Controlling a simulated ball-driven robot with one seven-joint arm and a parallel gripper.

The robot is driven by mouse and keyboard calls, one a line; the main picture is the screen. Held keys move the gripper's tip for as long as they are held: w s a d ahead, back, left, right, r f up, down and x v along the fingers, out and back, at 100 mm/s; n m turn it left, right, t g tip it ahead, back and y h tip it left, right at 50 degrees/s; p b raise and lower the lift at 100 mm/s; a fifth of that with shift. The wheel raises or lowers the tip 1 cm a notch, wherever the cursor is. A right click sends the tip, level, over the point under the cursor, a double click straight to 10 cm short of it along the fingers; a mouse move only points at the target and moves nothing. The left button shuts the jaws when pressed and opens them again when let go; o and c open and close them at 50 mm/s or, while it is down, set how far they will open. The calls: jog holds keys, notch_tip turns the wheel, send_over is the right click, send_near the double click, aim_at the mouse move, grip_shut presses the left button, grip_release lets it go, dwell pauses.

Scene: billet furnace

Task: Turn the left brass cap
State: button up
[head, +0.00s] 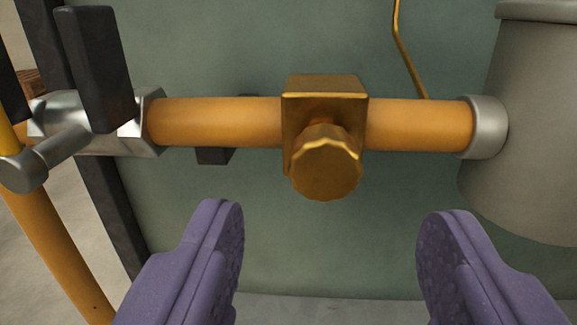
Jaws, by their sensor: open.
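A brass cap (326,163), round with a ribbed edge, sticks out toward me from a square brass block (325,88) on a horizontal orange pipe. It is the only brass cap in view, so I cannot tell from this picture whether it is the left one. My gripper (335,225) shows as two purple fingers at the bottom, open and empty. The fingers are wide apart, one lower left and one lower right of the cap. The cap appears above the gap between them, and nothing touches it.
The orange pipe (215,122) runs from a metal valve fitting with a black handle (103,70) at left to a grey cylinder (535,125) at right. A thin brass tube (408,50) hangs behind. A green panel (200,45) stands behind the pipe. The space below the pipe looks clear.

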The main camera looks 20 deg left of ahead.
aim_at(327, 169)
jog(key=b+x, duration=0.1)
jog(key=x, duration=0.5)
jog(key=shift+w+a, duration=0.15)
jog(key=shift+w, duration=0.05)
jog(key=c, duration=1)
